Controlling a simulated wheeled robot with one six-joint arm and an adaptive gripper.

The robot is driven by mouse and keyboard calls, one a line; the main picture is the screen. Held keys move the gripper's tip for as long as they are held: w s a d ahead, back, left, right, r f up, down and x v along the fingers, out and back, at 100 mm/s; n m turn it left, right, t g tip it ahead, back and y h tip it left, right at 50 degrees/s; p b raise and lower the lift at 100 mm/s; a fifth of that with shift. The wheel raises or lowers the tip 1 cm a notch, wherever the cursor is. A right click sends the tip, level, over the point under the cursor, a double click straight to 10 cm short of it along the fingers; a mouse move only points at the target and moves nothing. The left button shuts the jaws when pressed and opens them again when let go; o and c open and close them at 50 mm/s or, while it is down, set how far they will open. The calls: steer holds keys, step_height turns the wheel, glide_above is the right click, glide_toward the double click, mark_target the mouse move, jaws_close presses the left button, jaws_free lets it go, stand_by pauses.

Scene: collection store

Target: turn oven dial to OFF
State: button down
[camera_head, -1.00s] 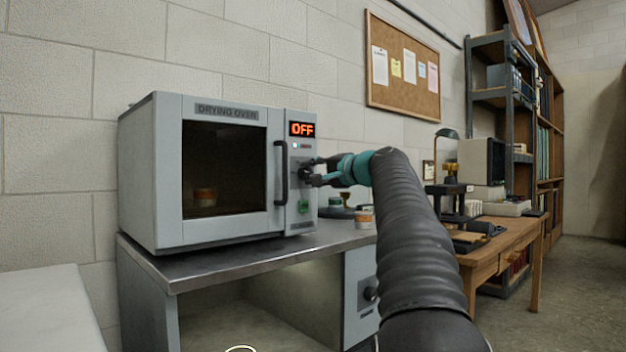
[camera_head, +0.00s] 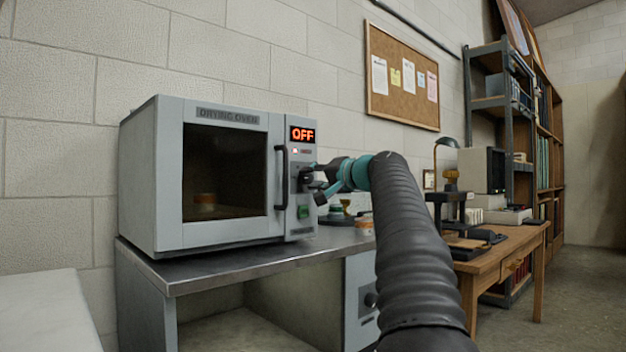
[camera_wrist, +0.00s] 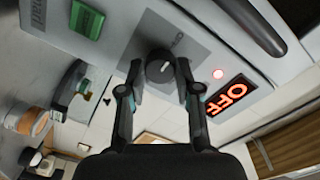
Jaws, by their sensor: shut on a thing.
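The drying oven (camera_head: 215,175) stands on the metal bench with its door closed. Its display (camera_head: 302,134) reads OFF in red, and it also shows in the wrist view (camera_wrist: 231,95). A small red light (camera_wrist: 218,73) is lit beside the display. The dark oven dial (camera_wrist: 159,67) sits on the control panel below the display, with a light pointer mark on its face. My gripper (camera_wrist: 156,84) has its two fingers on either side of the dial and is shut on it. In the head view my gripper (camera_head: 312,180) hides most of the dial.
A green switch (camera_head: 303,211) is below the dial, and the door handle (camera_head: 282,177) is just left of it. Small jars (camera_head: 364,222) stand on the bench right of the oven. A wooden desk (camera_head: 500,255) with equipment is farther right.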

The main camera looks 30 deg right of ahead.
steer(key=c, duration=0.8)
jaws_free()
steer(key=shift+s, duration=0.1)
steer(key=v, duration=1.1)
steer(key=shift+s, duration=0.4)
steer(key=shift+d, duration=0.15)
